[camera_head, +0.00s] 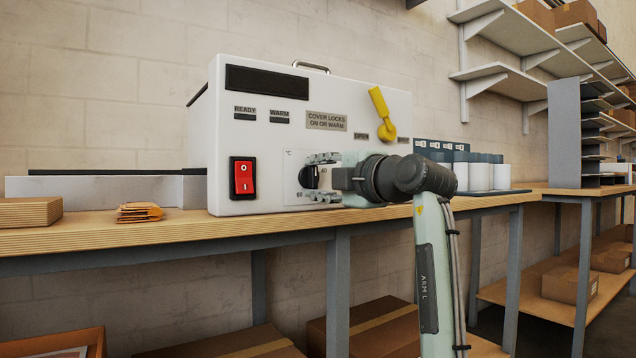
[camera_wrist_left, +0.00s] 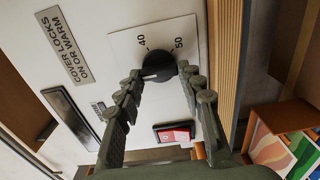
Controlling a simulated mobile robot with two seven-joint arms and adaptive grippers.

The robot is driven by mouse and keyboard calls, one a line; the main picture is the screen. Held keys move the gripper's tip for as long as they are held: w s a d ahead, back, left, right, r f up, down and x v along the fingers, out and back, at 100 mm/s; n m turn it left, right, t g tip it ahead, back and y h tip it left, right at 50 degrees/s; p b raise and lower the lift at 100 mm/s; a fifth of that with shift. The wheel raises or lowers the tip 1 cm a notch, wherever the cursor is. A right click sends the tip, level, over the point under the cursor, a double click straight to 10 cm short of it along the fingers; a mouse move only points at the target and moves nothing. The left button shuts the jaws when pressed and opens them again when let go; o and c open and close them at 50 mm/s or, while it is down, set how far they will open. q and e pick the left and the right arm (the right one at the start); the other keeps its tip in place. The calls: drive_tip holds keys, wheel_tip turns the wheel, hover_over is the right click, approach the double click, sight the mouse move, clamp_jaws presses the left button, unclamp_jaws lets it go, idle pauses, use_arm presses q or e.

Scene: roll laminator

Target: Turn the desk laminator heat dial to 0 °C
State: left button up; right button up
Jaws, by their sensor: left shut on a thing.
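The laminator (camera_head: 330,95) is a white box on the bench. Its black round heat dial (camera_wrist_left: 158,65) sits on a white scale plate (camera_wrist_left: 120,48), where 40 and 50 are readable in the wrist view. A small pale mark shows on the dial, but I cannot tell its exact reading. My left gripper (camera_head: 318,178) reaches the front panel from the right in the head view. Its fingers lie on both sides of the dial and are shut on it. The fingers hide most of the dial and scale in the head view. My right gripper is in neither view.
A red rocker switch (camera_head: 242,178) is left of the dial. A yellow lever (camera_head: 382,115) tilts up above my left arm, by an OPEN label. White canisters (camera_head: 480,177) stand right of the laminator. Orange packets (camera_head: 140,212) lie on the bench (camera_head: 170,230) at left.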

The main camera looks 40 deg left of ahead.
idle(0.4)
use_arm(q)
drive_tip(key=o, duration=1.2)
drive_tip(key=shift+c, duration=0.2)
drive_tip(key=shift+d, duration=0.1)
drive_tip(key=v, duration=1.1)
drive_tip(key=shift+s+d, duration=0.2)
drive_tip(key=shift+d, duration=0.15)
drive_tip(key=shift+f, duration=0.1)
